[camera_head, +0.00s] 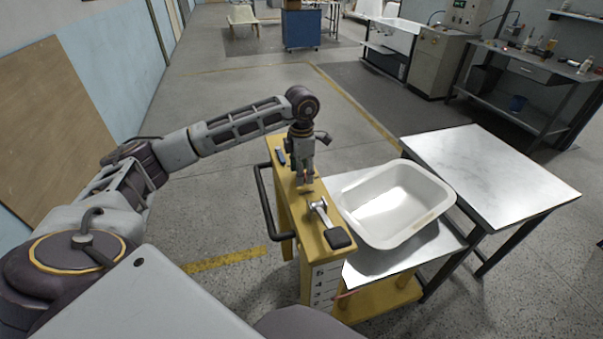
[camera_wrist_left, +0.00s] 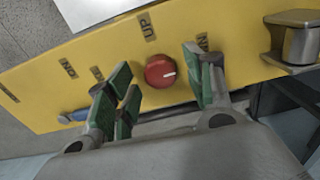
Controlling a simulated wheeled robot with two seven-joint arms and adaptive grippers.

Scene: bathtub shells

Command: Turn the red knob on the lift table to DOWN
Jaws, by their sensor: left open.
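The red knob (camera_wrist_left: 159,71) is round and sits on the yellow panel of the lift table in the left wrist view. Its white mark is on the right side of its face. A label UP (camera_wrist_left: 148,25) is above it. A partly covered label ending in N (camera_wrist_left: 203,41) is at upper right. My left gripper (camera_wrist_left: 163,92) is open, with its green-padded fingers on either side of the knob and gaps between. In the head view my left gripper (camera_head: 305,182) points down over the yellow column (camera_head: 284,205) of the lift table, hiding the knob.
A metal lever with a black grip (camera_head: 338,237) stands on the column near my gripper. A dark handrail (camera_head: 264,203) runs along its left side. A white basin (camera_head: 396,205) rests on the lift table's top. A marble-topped table (camera_head: 480,165) stands to the right.

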